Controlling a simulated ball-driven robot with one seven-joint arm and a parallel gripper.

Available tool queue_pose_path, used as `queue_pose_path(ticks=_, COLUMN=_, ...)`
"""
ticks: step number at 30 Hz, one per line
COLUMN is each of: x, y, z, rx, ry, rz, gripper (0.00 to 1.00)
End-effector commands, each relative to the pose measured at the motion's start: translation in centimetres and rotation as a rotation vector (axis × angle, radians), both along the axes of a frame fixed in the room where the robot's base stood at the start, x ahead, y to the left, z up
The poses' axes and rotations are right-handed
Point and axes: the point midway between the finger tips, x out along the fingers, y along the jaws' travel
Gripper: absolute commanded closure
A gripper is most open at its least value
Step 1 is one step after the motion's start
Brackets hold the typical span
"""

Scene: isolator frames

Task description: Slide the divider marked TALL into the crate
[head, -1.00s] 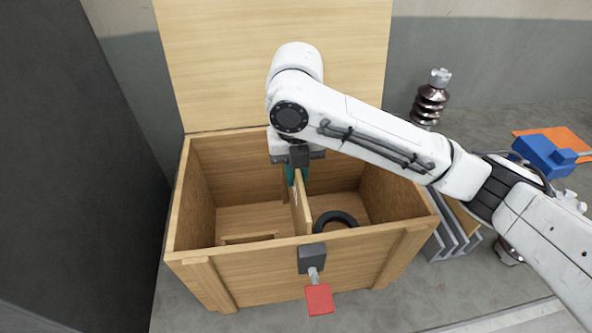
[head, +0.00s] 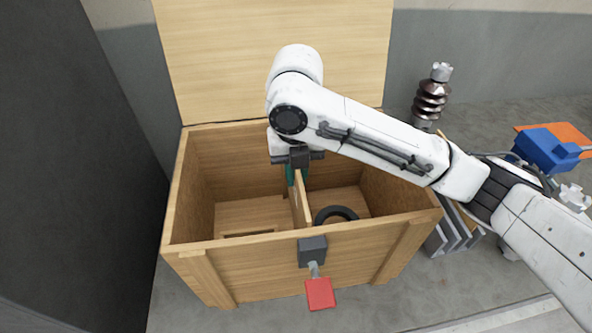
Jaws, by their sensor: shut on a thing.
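The wooden crate (head: 335,240) stands open in the middle of the head view. A thin wooden divider (head: 300,205) stands upright inside it, edge towards me, between the left and right halves. My gripper (head: 298,170) is over the crate, shut on the divider's top; its teal fingers show beside the board. The arm hides part of the divider, and I cannot read a mark on it. I cannot tell whether its lower edge sits in a slot or touches the floor.
A black ring (head: 336,213) lies in the crate's right half. A red tag (head: 320,294) hangs from the front latch (head: 312,251). The raised lid (head: 280,50) stands behind. Grey plates (head: 452,232), a brown insulator (head: 431,95) and a blue object (head: 546,150) are at right.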

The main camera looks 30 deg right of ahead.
Motion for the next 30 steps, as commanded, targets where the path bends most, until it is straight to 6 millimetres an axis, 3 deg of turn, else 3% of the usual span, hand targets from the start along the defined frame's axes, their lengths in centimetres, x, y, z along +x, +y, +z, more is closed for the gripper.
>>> queue_pose_path(ticks=30, x=0.0, y=0.0, z=-2.3, rx=0.000, ry=-0.001, rz=0.000, gripper=1.00)
